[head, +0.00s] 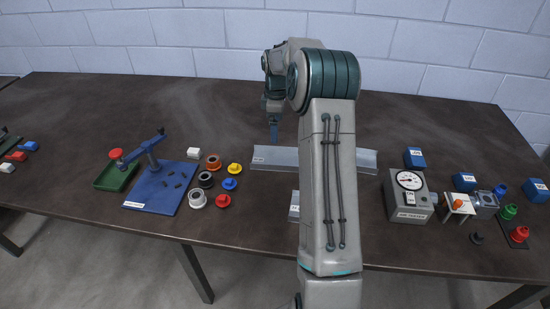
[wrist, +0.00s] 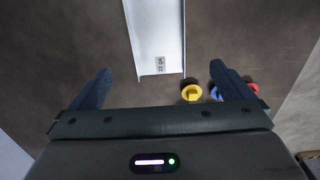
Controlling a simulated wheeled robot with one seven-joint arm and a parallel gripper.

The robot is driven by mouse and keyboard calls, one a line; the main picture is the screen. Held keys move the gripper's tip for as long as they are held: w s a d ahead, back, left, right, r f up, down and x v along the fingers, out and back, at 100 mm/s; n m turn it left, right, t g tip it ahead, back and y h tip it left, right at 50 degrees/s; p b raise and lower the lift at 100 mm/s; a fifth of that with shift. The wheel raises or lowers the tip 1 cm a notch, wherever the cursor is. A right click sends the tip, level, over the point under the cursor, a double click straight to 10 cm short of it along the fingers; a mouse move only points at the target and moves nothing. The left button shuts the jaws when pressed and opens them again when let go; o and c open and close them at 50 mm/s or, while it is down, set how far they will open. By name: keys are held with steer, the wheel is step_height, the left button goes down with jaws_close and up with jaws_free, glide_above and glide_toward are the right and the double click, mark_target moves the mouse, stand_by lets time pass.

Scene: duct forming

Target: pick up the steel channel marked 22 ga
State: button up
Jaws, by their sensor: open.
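The steel channel (head: 280,166) is a long pale grey piece lying on the dark table, running left to right behind my arm, which hides part of its middle. In the wrist view the channel (wrist: 157,35) shows its near end with a "22 GA" label between my fingers' directions, ahead of the fingertips. My gripper (head: 273,132) points down near the channel's left part. In the wrist view my gripper (wrist: 160,80) has its two dark fingers wide apart, with nothing held. I cannot tell the height of the fingertips above the channel.
A blue bench press (head: 160,195) and several coloured spools, one a yellow spool (head: 235,169), stand left of the channel. A grey gauge box (head: 410,197), blue blocks and small fittings stand at right. A small labelled grey piece (head: 294,206) lies in front of the channel. The table's back is clear.

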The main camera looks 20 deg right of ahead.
steer(key=p, duration=0.1)
glide_above(275, 161)
steer(key=f, duration=0.8)
steer(key=shift+s+d+f, duration=0.15)
steer(key=shift+d+f, duration=0.05)
steer(key=shift+f, duration=0.1)
steer(key=shift+w+a+f+p, duration=0.15)
steer(key=shift+f+p, duration=1)
steer(key=shift+f, duration=1.55)
steer(key=c, duration=0.8)
